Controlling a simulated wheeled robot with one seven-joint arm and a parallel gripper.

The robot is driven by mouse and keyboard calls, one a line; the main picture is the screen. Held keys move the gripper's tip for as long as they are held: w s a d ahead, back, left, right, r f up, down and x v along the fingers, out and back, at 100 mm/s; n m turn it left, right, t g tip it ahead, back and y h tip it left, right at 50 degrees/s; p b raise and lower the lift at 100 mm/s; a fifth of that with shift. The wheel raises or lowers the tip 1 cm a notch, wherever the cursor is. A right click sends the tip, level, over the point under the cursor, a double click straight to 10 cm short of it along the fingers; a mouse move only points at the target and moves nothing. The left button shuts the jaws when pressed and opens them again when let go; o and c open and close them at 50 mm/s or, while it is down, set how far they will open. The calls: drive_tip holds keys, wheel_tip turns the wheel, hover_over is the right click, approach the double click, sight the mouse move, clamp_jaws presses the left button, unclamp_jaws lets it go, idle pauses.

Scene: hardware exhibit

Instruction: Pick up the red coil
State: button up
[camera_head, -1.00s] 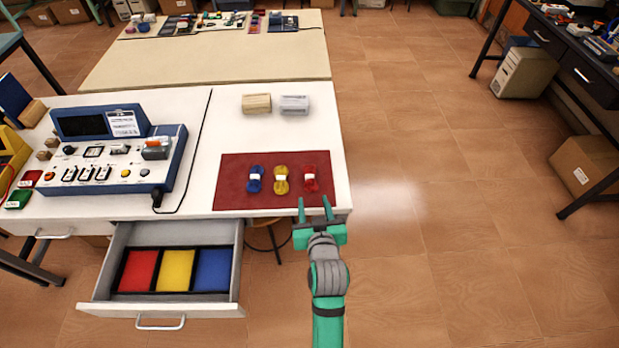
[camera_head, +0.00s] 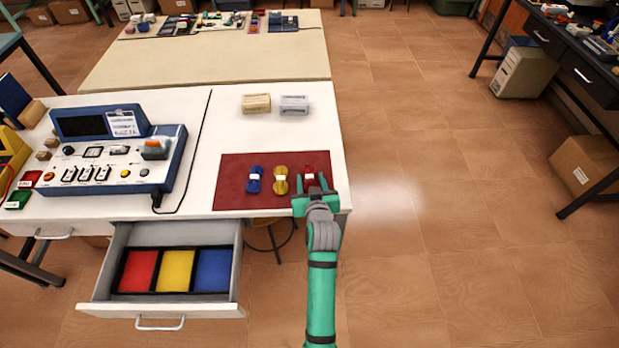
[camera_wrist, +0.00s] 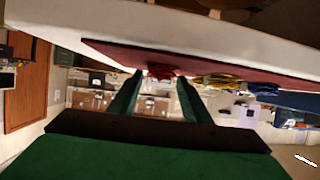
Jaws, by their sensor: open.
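The red coil (camera_head: 317,167), with a white band, lies on the dark red mat (camera_head: 232,188) near the table's front right corner. The yellow coil (camera_head: 281,187) and the blue coil (camera_head: 254,187) lie left of it on the mat. My gripper (camera_head: 311,180) is open at the red coil, its fingers at the coil's near side and partly hiding it. In the wrist view the red coil (camera_wrist: 160,70) shows between the two green fingertips, with the yellow coil (camera_wrist: 222,82) to the right. Whether the fingers touch the coil cannot be told.
An open drawer (camera_head: 240,285) with red, yellow and blue compartments juts out below the table at left. A blue control panel (camera_head: 110,175) stands on the table's left. Two small blocks (camera_head: 256,103) sit behind the mat.

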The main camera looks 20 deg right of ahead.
drive_tip(key=shift+w+f, duration=0.2)
drive_tip(key=shift+w, duration=0.2)
clamp_jaws()
